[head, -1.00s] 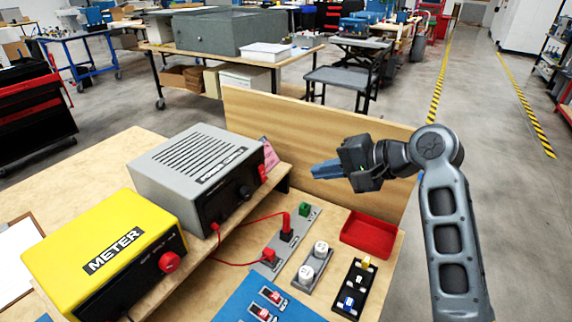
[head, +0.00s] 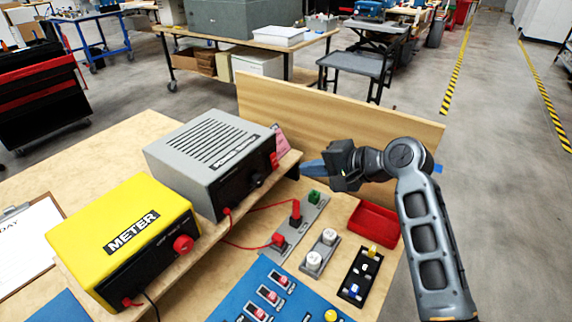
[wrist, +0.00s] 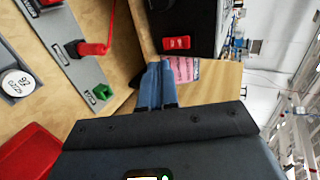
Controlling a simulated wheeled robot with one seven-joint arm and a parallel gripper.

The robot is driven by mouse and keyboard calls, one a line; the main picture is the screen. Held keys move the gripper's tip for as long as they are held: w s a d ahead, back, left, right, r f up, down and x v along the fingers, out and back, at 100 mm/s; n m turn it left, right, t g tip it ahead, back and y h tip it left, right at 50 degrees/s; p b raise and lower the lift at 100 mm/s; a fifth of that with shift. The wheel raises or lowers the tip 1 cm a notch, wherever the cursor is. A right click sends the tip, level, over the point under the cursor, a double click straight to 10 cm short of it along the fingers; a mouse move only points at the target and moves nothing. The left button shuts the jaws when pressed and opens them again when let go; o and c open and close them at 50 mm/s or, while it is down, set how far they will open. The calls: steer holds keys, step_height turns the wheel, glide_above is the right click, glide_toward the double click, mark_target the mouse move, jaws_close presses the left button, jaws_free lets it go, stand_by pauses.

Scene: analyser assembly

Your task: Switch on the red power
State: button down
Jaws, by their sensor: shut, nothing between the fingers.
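The grey power supply (head: 207,150) stands on the raised shelf. Its red switch (head: 273,160) is at the right end of its dark front panel. My gripper (head: 302,169) has its blue fingers shut together and empty. They point left toward the switch, a short gap to its right in the head view. In the wrist view the red switch (wrist: 177,43) lies just beyond and slightly right of my fingertips (wrist: 155,68). The fingers do not appear to touch it. The switch's position cannot be read clearly.
A wooden back board (head: 345,120) stands behind my gripper. A pink tag (wrist: 183,68) sits close to the fingertips. The yellow meter (head: 125,235) is left of the supply. Below are a red plug (head: 296,208), a red tray (head: 372,222) and a red cable.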

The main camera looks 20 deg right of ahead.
mark_target(275, 165)
steer(key=x, duration=0.3)
steer(key=r+x, duration=0.1)
steer(key=x, duration=0.3)
steer(key=shift+w+a+f+p, duration=0.1)
steer(key=shift+w+a+p, duration=0.15)
steer(key=shift+w+p, duration=0.15)
steer(key=shift+w+a+f+t+b, duration=0.1)
steer(key=shift+f+t+b, duration=0.25)
steer(key=shift+b, duration=0.6)
steer(key=shift+r, duration=0.3)
steer(key=shift+r+p, duration=0.1)
steer(key=shift+p, duration=0.25)
steer(key=shift+r+p, duration=0.7)
steer(key=shift+r, duration=0.05)
